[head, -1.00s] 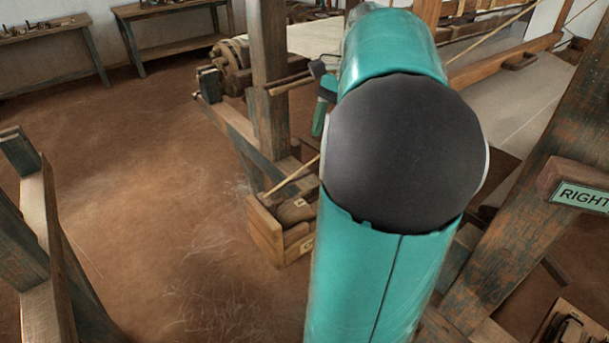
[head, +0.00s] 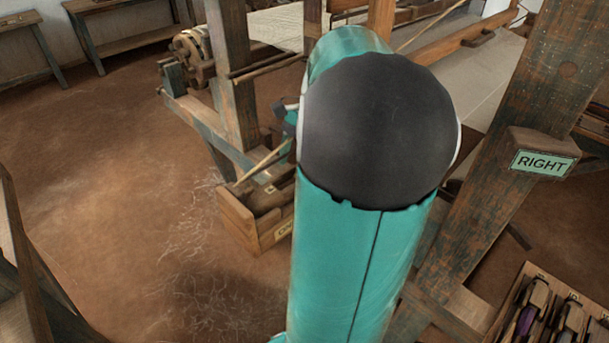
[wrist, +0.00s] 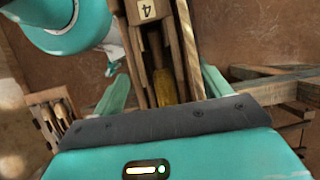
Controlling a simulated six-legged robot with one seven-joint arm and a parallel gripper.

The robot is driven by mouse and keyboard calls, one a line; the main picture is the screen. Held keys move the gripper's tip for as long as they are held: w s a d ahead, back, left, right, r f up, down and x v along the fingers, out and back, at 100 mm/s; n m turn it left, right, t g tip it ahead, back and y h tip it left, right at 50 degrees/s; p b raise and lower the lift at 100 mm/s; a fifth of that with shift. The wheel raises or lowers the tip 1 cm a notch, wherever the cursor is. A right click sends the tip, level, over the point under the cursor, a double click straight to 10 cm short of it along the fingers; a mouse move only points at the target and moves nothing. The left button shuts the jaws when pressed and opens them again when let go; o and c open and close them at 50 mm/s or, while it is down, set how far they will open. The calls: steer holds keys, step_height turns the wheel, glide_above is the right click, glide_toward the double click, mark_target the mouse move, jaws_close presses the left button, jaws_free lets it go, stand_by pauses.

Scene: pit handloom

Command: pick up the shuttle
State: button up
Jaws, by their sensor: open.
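A wooden shuttle (wrist: 148,38) with a label reading 4 and yellow yarn (wrist: 164,88) inside it shows at the top centre of the wrist view. My gripper (wrist: 165,72) is open, with one teal finger on each side of the shuttle's near part. I cannot tell whether either finger touches it. In the head view my own arm hides the gripper's jaws and whatever is between them. Other shuttles (head: 527,308), one with purple yarn, lie in a wooden tray (head: 505,286) at the bottom right.
A labelled wooden box (head: 240,222) stands on the floor left of my arm, by a loom post (head: 229,80). A thick post with a RIGHT sign (head: 541,162) rises on the right. Benches (head: 128,30) line the back wall. The left floor is mostly clear.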

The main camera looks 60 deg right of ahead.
steer(key=shift+x, duration=1.25)
steer(key=c, duration=1.2)
steer(key=shift+r, duration=0.15)
steer(key=shift+c, duration=0.2)
